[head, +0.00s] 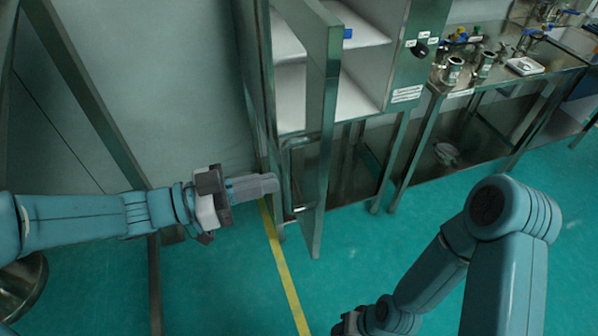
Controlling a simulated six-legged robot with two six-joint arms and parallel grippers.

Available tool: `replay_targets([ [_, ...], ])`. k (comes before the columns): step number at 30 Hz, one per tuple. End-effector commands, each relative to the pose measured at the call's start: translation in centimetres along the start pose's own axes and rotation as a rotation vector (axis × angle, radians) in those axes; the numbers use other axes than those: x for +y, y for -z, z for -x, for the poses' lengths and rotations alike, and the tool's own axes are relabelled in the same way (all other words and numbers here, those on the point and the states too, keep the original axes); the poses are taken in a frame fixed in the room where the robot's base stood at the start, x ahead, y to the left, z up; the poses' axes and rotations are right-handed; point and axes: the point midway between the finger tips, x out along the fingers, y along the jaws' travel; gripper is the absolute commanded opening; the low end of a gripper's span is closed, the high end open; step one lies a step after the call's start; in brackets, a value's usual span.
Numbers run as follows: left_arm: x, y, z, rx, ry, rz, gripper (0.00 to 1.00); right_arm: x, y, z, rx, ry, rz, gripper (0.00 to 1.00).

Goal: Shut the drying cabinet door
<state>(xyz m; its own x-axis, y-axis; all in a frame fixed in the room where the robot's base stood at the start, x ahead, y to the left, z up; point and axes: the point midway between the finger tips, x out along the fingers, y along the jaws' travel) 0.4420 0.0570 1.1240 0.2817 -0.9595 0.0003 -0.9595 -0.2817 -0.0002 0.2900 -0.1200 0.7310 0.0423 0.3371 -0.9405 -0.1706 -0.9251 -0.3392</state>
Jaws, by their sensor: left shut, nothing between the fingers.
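The drying cabinet (405,62) stands at the top middle of the head view, with light shelves inside. Its door (326,110) stands open, seen nearly edge-on and jutting out toward me. A bar handle (287,172) is on the door's left face. My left gripper (272,183) is shut and empty, its fingertips just left of the handle and door. I cannot tell whether the fingertips touch the handle. My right gripper (348,322) shows only in part at the bottom edge, and its fingers are out of sight.
A steel table (480,87) with tins, small coloured items and a white scale (523,66) stands right of the cabinet. A steel frame post (85,95) is at the left. A yellow floor line (284,270) runs below the door. The green floor in front is clear.

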Motion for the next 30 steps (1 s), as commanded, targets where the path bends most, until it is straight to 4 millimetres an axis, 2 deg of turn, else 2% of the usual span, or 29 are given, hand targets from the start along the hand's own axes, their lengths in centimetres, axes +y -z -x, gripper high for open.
replay_targets([
  [3,0.2,0.1,-2.6,-0.001,-0.005,0.002,0.0,-0.2,0.0,0.6,0.0,0.0,0.0,0.43],
  [10,0.3,0.1,-5.8,0.0,-0.003,0.001,0.0,-0.5,0.0,1.2,0.0,0.0,0.0,0.43],
  [15,0.3,0.0,-6.6,0.0,0.0,0.0,0.0,-0.5,0.0,1.3,0.0,0.0,0.0,0.43],
  [25,0.3,-0.1,-6.6,0.0,0.001,0.0,0.0,-0.5,0.0,1.3,0.0,0.0,0.0,0.43],
  [30,0.5,-0.3,-7.6,0.001,0.017,-0.001,0.0,-0.2,0.0,0.5,0.0,0.0,0.0,0.43],
])
